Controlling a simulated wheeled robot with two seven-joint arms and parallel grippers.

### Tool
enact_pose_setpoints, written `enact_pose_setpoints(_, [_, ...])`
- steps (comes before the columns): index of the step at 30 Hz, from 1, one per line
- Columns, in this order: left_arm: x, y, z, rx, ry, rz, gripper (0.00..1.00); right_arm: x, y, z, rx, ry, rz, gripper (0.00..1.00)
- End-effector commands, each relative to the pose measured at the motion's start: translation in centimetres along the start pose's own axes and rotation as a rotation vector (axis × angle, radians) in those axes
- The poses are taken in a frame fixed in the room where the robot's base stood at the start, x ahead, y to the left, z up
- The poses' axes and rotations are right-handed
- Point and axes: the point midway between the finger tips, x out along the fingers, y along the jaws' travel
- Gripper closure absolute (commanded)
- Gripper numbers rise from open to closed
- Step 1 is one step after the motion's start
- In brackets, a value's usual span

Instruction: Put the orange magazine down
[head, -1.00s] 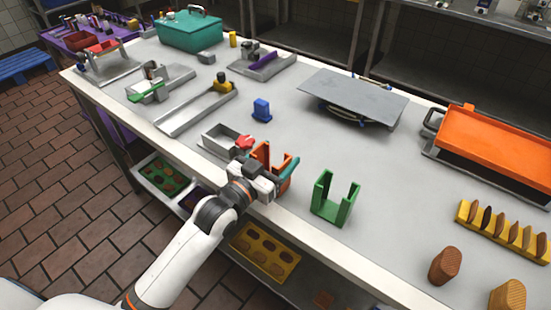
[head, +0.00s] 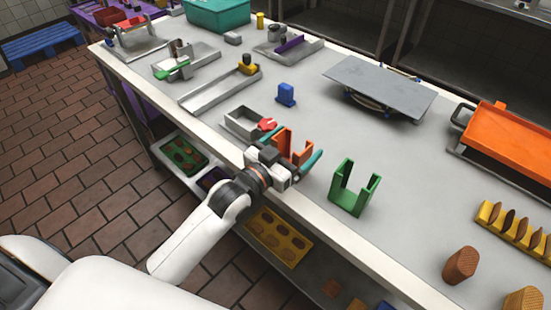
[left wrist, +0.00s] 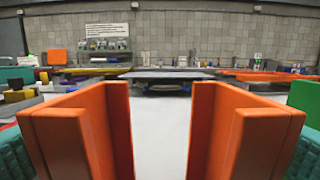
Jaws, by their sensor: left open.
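The orange magazine (head: 290,143), an upright U-shaped holder, stands at the counter's front edge, left of the green magazine (head: 352,190). In the left wrist view its two orange walls (left wrist: 75,130) fill the lower foreground, with a gap between them. My left gripper (head: 297,144) is open around the orange magazine, with one teal finger on each side. The right finger stands visibly apart from it in the head view. The magazine's base is partly hidden by the gripper. My right gripper is not in view.
A metal tray with a red knob (head: 240,126) sits just left of the orange magazine. A blue block (head: 286,94) and a grey raised plate (head: 380,87) stand farther back. Brown pieces (head: 460,265) are at the right front. The middle counter is clear.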

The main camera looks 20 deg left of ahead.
Motion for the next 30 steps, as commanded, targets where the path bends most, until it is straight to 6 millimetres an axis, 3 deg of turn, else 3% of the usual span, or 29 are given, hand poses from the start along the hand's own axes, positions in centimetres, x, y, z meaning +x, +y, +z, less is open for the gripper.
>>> enact_pose_setpoints(9, [-6.8, 0.0, -0.3, 0.0, 0.004, -0.001, 0.06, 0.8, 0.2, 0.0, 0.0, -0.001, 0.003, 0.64])
enact_pose_setpoints(15, [-9.6, 0.0, -0.2, 0.0, 0.002, 0.0, 0.06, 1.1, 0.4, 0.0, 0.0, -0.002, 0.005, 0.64])
enact_pose_setpoints(21, [-10.8, 0.0, 0.0, 0.0, 0.001, 0.0, 0.06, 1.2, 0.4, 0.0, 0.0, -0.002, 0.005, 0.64])
enact_pose_setpoints(30, [-10.8, 0.0, 0.0, 0.0, -0.001, 0.0, 0.06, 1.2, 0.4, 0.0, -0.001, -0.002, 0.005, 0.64])
